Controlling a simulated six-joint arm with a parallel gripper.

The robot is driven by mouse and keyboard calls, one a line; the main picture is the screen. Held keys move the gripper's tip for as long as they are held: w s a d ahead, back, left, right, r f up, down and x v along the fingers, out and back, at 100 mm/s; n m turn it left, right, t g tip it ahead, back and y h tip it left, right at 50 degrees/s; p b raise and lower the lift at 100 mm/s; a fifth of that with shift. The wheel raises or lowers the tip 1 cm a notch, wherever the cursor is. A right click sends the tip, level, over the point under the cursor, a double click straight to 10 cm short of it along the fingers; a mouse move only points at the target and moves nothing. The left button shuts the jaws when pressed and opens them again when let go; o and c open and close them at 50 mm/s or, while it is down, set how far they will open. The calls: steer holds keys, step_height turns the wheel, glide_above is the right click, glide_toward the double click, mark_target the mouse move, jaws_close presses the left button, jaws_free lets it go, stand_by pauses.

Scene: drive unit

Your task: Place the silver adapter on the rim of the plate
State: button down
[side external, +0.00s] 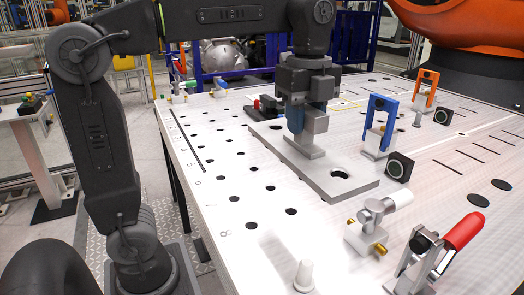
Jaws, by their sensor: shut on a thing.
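The plate (352,190) is a flat grey rectangle on the white table, with a round hole near its front right end. My gripper (308,106) points down above the plate's middle to rear part and is shut on the silver adapter (316,123). The adapter looks upright, with a round body and a wider square flange (304,147) at its bottom. A blue part (295,119) shows beside the adapter's body, between it and the gripper. The flange is at or just above the plate; I cannot tell whether they touch. The plate under the flange is hidden.
A blue bracket (380,122) and a black block (399,166) stand right of the plate. A silver fitting with brass ends (368,238), a red-handled clamp (442,250) and a white peg (304,276) stand in front. The perforated table left of the plate is mostly clear.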

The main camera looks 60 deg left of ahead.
steer(key=s+a, duration=0.1)
steer(key=a, duration=0.3)
steer(key=s+a, duration=0.2)
steer(key=a, duration=0.3)
steer(key=s+a, duration=0.1)
steer(key=a, duration=0.3)
steer(key=shift+s+a, duration=0.15)
steer(key=shift+a, duration=0.05)
steer(key=s+a, duration=0.8)
steer(key=shift+w+d+f, duration=1.4)
steer(key=shift+d+f, duration=0.05)
steer(key=shift+f, duration=1.35)
steer(key=shift+w+d+f, duration=1.4)
steer(key=shift+d+f, duration=0.05)
steer(key=shift+f, duration=1.3)
steer(key=shift+w+d+f, duration=1.4)
steer(key=shift+d+f, duration=0.05)
steer(key=shift+f, duration=1.35)
steer(key=shift+f, duration=0.15)
steer(key=c, duration=0.8)
jaws_free()
